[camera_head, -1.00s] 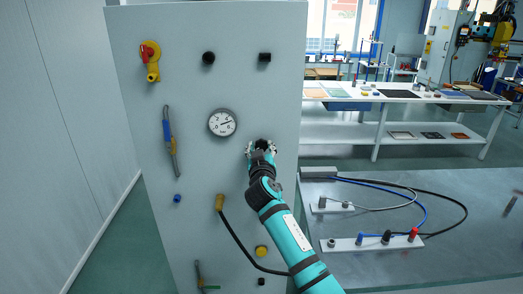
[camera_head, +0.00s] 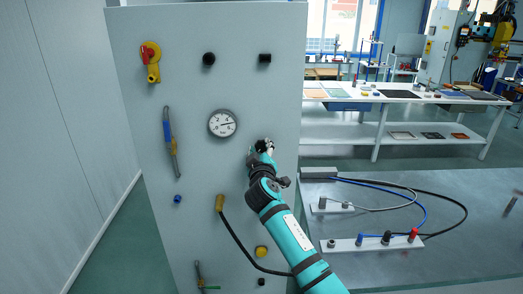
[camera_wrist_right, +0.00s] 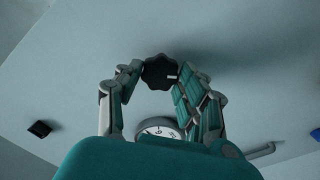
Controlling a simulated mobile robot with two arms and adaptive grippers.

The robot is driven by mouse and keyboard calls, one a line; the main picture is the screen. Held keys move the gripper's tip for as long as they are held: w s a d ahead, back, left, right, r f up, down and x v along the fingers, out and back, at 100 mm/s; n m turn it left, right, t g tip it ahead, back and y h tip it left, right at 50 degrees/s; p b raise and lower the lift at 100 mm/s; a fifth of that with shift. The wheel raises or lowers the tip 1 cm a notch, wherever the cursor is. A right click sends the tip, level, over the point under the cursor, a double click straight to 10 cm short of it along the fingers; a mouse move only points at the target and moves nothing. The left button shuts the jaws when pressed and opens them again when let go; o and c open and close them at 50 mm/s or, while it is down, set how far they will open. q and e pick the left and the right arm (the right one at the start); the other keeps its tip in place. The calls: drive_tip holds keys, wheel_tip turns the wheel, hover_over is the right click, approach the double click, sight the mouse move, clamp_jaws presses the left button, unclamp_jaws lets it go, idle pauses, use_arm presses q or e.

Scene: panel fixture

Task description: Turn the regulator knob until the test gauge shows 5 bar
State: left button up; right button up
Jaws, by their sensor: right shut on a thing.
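The regulator knob (camera_wrist_right: 160,73) is black and lobed with a white mark, seen between my fingers in the right wrist view. My right gripper (camera_wrist_right: 158,76) is shut on it from both sides. In the head view my right gripper (camera_head: 264,147) is at the panel, below and right of the test gauge, and mostly hides the knob. The round white test gauge (camera_head: 222,123) has its needle pointing right and slightly up; its numbers are too small to read surely. The gauge (camera_wrist_right: 160,127) is partly covered by my gripper body in the wrist view. My left gripper is not in view.
The grey panel (camera_head: 240,190) also carries a yellow valve with a red handle (camera_head: 150,60), black knobs above, a blue-and-grey lever (camera_head: 170,142) and a black hose (camera_head: 235,235) beside my arm. A metal bench (camera_head: 450,220) with cables stands right.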

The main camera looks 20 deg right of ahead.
drive_tip(key=o, duration=1.1)
drive_tip(key=shift+o, duration=0.2)
drive_tip(key=shift+s+a, duration=0.1)
drive_tip(key=v, duration=1.2)
